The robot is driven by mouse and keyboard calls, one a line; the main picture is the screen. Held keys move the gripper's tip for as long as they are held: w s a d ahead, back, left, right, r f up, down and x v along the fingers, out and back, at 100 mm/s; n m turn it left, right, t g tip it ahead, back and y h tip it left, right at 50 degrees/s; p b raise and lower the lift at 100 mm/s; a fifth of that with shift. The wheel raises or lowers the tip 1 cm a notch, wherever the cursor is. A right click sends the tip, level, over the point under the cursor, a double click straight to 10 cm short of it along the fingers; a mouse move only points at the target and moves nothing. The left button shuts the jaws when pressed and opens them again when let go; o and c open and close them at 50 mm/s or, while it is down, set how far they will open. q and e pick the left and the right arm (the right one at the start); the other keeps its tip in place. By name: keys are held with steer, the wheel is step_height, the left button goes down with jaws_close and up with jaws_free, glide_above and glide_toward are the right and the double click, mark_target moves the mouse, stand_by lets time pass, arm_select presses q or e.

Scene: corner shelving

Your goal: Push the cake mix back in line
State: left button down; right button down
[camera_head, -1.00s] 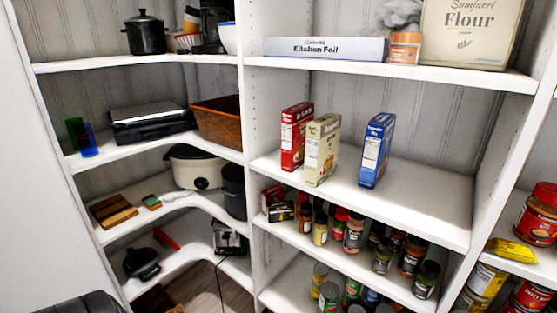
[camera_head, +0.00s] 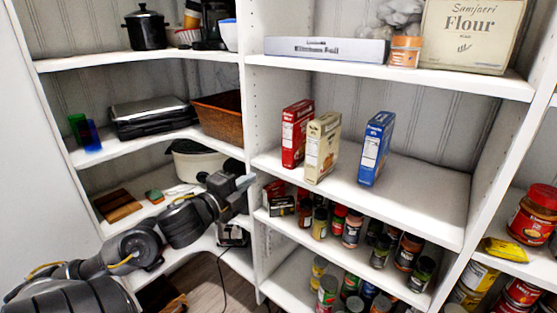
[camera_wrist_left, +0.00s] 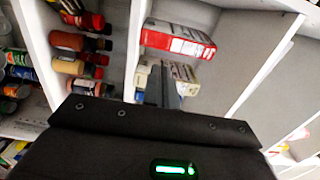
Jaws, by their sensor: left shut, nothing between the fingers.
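Three upright boxes stand on the middle shelf (camera_head: 420,205) in the head view: a red box (camera_head: 291,136), a cream box (camera_head: 317,152) and a blue box (camera_head: 374,150). The cream box stands nearer the shelf's front edge than the red one. Which box is the cake mix cannot be read. My left gripper (camera_head: 243,186) is shut and empty, in front of the shelving, lower left of the boxes and apart from them. In the left wrist view, the red box (camera_wrist_left: 178,42) and the cream box (camera_wrist_left: 180,74) lie beyond the fingers, which partly hide the cream one.
Several spice jars (camera_head: 352,230) fill the shelf below the boxes. A vertical divider (camera_head: 252,150) stands left of the boxes. Above are a foil box (camera_head: 325,50) and a flour box (camera_head: 470,35). The middle shelf is clear right of the blue box.

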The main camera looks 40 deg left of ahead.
mark_target(285, 156)
arm_select(q)
steer(key=w+p, duration=0.1)
steer(key=w, duration=0.3)
steer(key=w+p, duration=0.2)
steer(key=w, duration=0.2)
steer(key=w+a+p, duration=0.1)
steer(key=w, duration=0.3)
steer(key=shift+w+r, duration=0.1)
steer(key=shift+w, duration=0.3)
steer(key=shift+w+p, duration=0.3)
steer(key=shift+w, duration=0.3)
steer(key=shift+w, duration=0.1)
steer(key=shift+w+a+b, duration=0.1)
steer(key=shift+w+b, duration=0.2)
steer(key=shift+w, duration=0.6)
steer(key=shift+w+f, duration=0.2)
steer(key=shift+w, duration=0.3)
steer(key=shift+s, duration=0.1)
steer(key=shift+s, duration=0.1)
